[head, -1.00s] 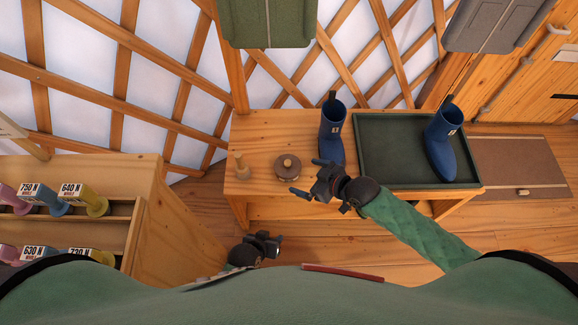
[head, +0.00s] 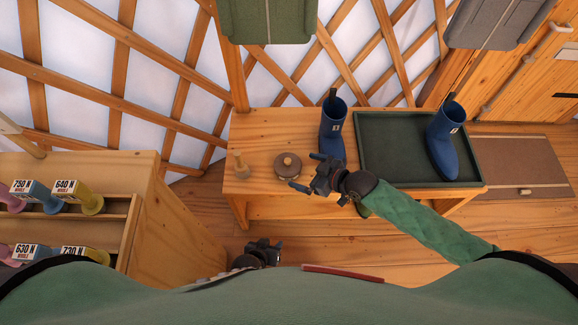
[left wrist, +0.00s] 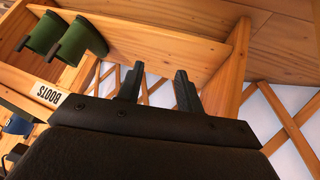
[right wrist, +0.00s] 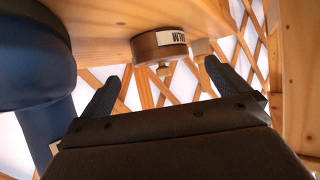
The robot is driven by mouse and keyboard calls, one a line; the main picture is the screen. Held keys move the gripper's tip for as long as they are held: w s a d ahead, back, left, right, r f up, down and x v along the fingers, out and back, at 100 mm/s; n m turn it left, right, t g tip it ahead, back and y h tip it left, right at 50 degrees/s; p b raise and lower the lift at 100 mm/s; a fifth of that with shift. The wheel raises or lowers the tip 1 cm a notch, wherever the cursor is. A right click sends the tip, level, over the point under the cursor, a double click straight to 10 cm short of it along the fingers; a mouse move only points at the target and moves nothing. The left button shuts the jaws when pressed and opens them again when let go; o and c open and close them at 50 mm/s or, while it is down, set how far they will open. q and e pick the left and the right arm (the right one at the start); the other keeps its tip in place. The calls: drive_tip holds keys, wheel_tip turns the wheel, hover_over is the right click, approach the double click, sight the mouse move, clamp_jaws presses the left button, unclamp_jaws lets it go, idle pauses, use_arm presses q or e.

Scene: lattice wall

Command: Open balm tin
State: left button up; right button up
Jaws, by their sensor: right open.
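The balm tin (head: 287,173) is a round brown tin with a knob on its lid, standing on the wooden bench. In the right wrist view the tin (right wrist: 160,45) appears upside down, with a pale label on its side. The lid is on. My right gripper (head: 302,171) is open and empty, just right of the tin, with its fingertips pointing towards it. It also shows in the right wrist view (right wrist: 161,68), with no contact visible. My left gripper (head: 279,249) is low in front of the bench, open and empty, as the left wrist view (left wrist: 158,84) shows.
A wooden peg (head: 240,166) stands left of the tin. A blue boot (head: 332,130) stands close behind my right gripper. A green tray (head: 395,150) holds another blue boot (head: 441,140).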

drive_tip(key=b+x, duration=0.1)
drive_tip(key=x, duration=0.2)
drive_tip(key=shift+w+f+b, duration=0.1)
drive_tip(key=shift+f+b, duration=0.15)
drive_tip(key=shift+b, duration=0.15)
drive_tip(key=shift+x, duration=1.2)
use_arm(q)
drive_tip(key=shift+s+f, duration=0.15)
drive_tip(key=shift+f, duration=0.7)
drive_tip(key=shift+s+f, duration=0.1)
drive_tip(key=shift+f, duration=0.7)
use_arm(e)
drive_tip(key=shift+w+a+f, duration=0.15)
drive_tip(key=shift+w+a, duration=0.2)
drive_tip(key=shift+a, duration=0.2)
use_arm(q)
drive_tip(key=shift+w, duration=0.1)
use_arm(e)
drive_tip(key=c, duration=0.9)
drive_tip(key=shift+o, duration=0.2)
